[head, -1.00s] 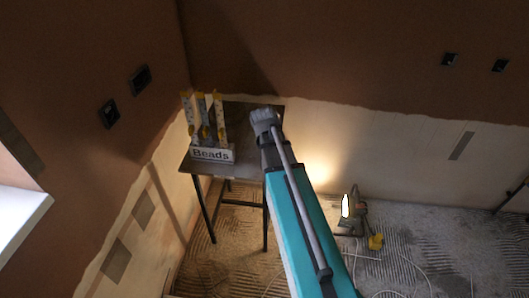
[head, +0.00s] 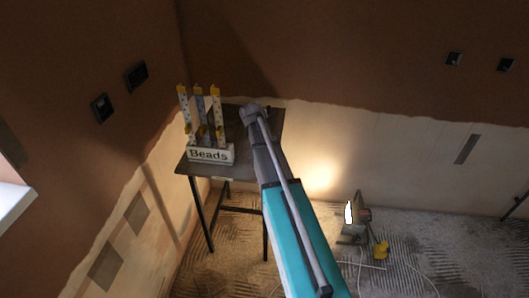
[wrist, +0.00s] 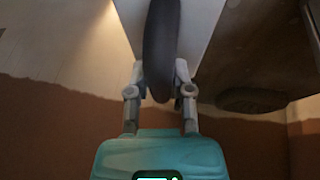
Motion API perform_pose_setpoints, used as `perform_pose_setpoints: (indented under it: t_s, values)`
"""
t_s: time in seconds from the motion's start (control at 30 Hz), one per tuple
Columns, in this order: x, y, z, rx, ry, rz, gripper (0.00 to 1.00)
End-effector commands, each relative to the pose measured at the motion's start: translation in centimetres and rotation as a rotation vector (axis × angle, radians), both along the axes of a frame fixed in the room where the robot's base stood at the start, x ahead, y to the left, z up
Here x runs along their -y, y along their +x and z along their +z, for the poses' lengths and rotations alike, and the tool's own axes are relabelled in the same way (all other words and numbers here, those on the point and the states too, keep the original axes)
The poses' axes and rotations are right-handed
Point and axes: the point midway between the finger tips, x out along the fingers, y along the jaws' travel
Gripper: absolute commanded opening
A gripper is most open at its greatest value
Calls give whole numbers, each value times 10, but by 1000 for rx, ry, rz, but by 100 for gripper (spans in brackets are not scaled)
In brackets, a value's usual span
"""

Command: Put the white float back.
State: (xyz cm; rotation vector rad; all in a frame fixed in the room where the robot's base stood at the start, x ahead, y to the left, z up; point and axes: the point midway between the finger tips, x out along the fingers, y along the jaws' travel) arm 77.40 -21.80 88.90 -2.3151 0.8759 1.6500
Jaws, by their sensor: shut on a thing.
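In the wrist view, my gripper (wrist: 160,80) is shut on the dark curved handle of the white float (wrist: 201,22). The float's pale flat plate lies behind the handle. In the head view my arm reaches over the dark table (head: 243,133), with its wrist near the table's back right. The fingertips and the float are hidden there by my arm. I cannot tell from these frames whether the float touches the table.
A white box marked "Beads" (head: 210,156) holds upright strips with yellow parts at the table's left. A dark rounded object (wrist: 251,99) shows right of the float in the wrist view. A lit work lamp (head: 349,212) and cables are on the floor to the right.

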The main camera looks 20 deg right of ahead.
Motion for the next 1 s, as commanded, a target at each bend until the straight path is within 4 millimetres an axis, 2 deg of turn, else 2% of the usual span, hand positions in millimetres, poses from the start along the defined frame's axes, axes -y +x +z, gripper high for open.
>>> perform_pose_setpoints:
  t_s: [0.03, 0.13, 0.67, 0.87, 1.0]
  values:
    - [1, 5, -9, 0, 0, 0, 0]
    - [1, 10, -13, 0, 0, 0, 0]
    - [2, 13, -16, 0, -1, -1, 0]
    - [4, 22, -29, 0, -1, -1, 0]
    - [3, 20, -40, 0, -1, -1, 0]
